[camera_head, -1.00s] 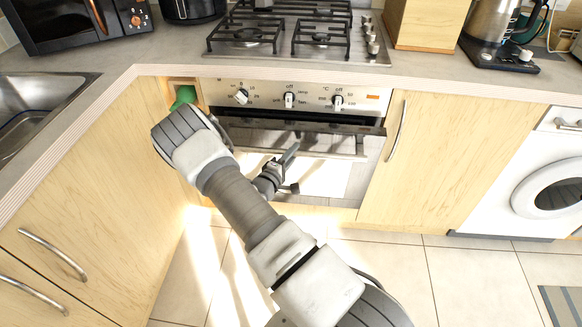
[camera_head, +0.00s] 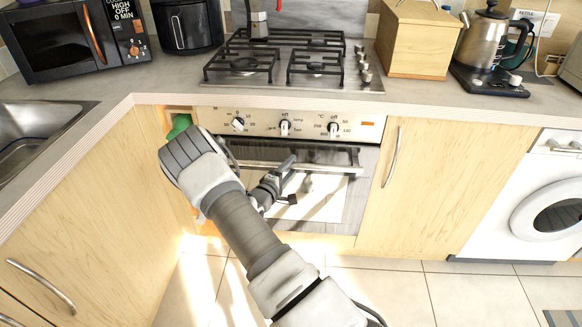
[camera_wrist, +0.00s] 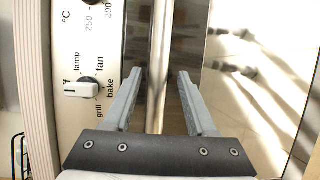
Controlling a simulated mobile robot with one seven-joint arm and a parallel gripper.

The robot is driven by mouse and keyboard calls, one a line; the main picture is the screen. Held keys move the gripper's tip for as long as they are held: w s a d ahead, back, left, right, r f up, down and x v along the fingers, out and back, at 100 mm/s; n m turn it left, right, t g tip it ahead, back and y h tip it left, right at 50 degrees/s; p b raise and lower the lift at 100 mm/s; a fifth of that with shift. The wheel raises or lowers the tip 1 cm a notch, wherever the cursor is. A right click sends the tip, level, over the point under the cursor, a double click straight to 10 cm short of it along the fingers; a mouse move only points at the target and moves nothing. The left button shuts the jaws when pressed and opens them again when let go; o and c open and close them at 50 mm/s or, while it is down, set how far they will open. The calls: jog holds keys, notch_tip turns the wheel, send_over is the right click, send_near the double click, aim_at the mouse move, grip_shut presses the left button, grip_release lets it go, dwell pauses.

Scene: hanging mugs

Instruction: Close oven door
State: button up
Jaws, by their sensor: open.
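The oven door (camera_head: 330,205) stands upright below the control panel (camera_head: 290,123) in the head view and looks shut or nearly so; I cannot tell if any gap is left. Its handle (camera_head: 325,168) runs across the top of the door. My gripper (camera_head: 288,178) is in front of the upper door, close to the handle. In the wrist view my gripper (camera_wrist: 162,72) is open, and the handle bar (camera_wrist: 157,60) lines up between its fingers. Whether a finger touches the handle or door cannot be told. My arm hides the oven's left side.
The worktop edge (camera_head: 450,104) overhangs above the oven, with the gas hob (camera_head: 290,62) on it. Cupboard fronts (camera_head: 420,185) flank the oven. A washing machine (camera_head: 530,200) stands at the right. The tiled floor (camera_head: 440,290) in front is clear.

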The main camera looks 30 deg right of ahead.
jog(key=p+v, duration=0.2)
jog(key=v, duration=1.4)
jog(key=shift+s+a, duration=0.2)
jog(key=shift+a, duration=0.05)
jog(key=s+d+r+m+g+y, duration=0.2)
jog(key=s+r+m+g+y, duration=0.55)
jog(key=s+r, duration=1.05)
jog(key=s+a+r+t+y, duration=0.4)
jog(key=s+a+r+y, duration=0.35)
jog(key=a+r, duration=0.45)
notch_tip(320, 180, up, 16)
jog(key=d+p, duration=0.1)
jog(key=p, duration=1.4)
jog(key=shift+s+d+f+h, duration=0.15)
jog(key=shift+s+d+h, duration=0.15)
jog(key=shift+h, duration=0.1)
